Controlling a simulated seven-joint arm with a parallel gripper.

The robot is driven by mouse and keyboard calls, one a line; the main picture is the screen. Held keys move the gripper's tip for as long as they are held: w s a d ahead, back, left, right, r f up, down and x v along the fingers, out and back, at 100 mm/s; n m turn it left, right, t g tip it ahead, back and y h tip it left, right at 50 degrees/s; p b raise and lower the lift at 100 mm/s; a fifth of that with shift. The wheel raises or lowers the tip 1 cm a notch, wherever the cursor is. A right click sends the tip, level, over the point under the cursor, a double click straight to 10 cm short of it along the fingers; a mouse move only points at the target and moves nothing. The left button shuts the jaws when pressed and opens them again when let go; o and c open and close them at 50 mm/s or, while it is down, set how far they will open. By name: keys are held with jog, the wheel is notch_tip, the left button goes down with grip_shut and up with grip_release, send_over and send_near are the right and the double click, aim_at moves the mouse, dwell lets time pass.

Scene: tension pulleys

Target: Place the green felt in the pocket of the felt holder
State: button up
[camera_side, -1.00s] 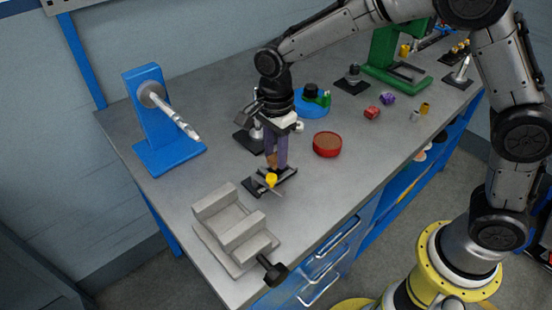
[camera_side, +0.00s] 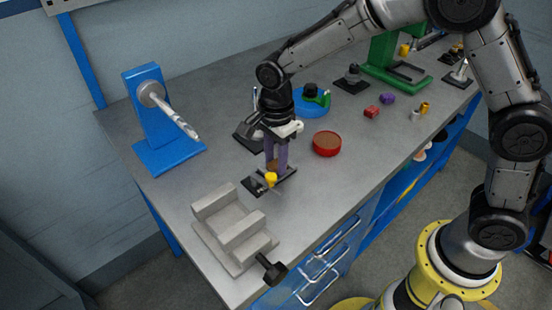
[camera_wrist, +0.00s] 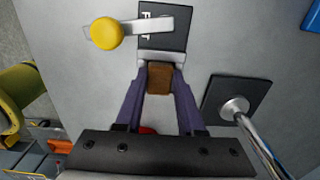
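My gripper (camera_wrist: 160,80) is shut on a small brown block (camera_wrist: 160,76), with a purple finger on each side of it. The felt holder has a black base (camera_wrist: 176,40) with white lettering, a light grey part and a yellow knob (camera_wrist: 106,33). It lies on the bench and also shows in the side view (camera_side: 256,186). The brown block is right at the holder's grey edge; I cannot tell whether it is inside the pocket. No green felt shows clearly; the held block looks brown.
A grey vise (camera_side: 240,228) stands close in front of the holder. A blue stand (camera_side: 150,115) is at the left. A red round dish (camera_side: 327,144) and a blue round base (camera_side: 312,105) with a green part lie to the right. A black square plate with a metal rod (camera_wrist: 238,105) is nearby.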

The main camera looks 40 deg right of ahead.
aim_at(276, 164)
jog(key=o, duration=0.5)
jog(key=shift+s+f, duration=0.2)
jog(key=shift+f, duration=0.6)
jog(key=shift+c, duration=0.2)
jog(key=shift+r, duration=0.1)
notch_tip(276, 164, up, 14)
jog(key=shift+w, duration=0.15)
jog(key=s+d+r+n+t, duration=0.2)
jog(key=s+d+r+n, duration=0.1)
jog(key=s+d+n, duration=0.25)
jog(key=s+d+r+n+t, duration=0.1)
jog(key=s+d+r+n, duration=0.25)
jog(key=s, duration=0.35)
jog(key=s+d+f+n+t, duration=0.1)
jog(key=s+d+f+n, duration=0.1)
jog(key=s+n, duration=0.2)
jog(key=s+d+f+n+t, duration=0.1)
jog(key=s+d+f+n, duration=0.1)
jog(key=s+n, duration=0.3)
jog(key=shift+s+d+f, duration=0.2)
jog(key=shift+s+d, duration=0.3)
jog(key=shift+s, duration=0.65)
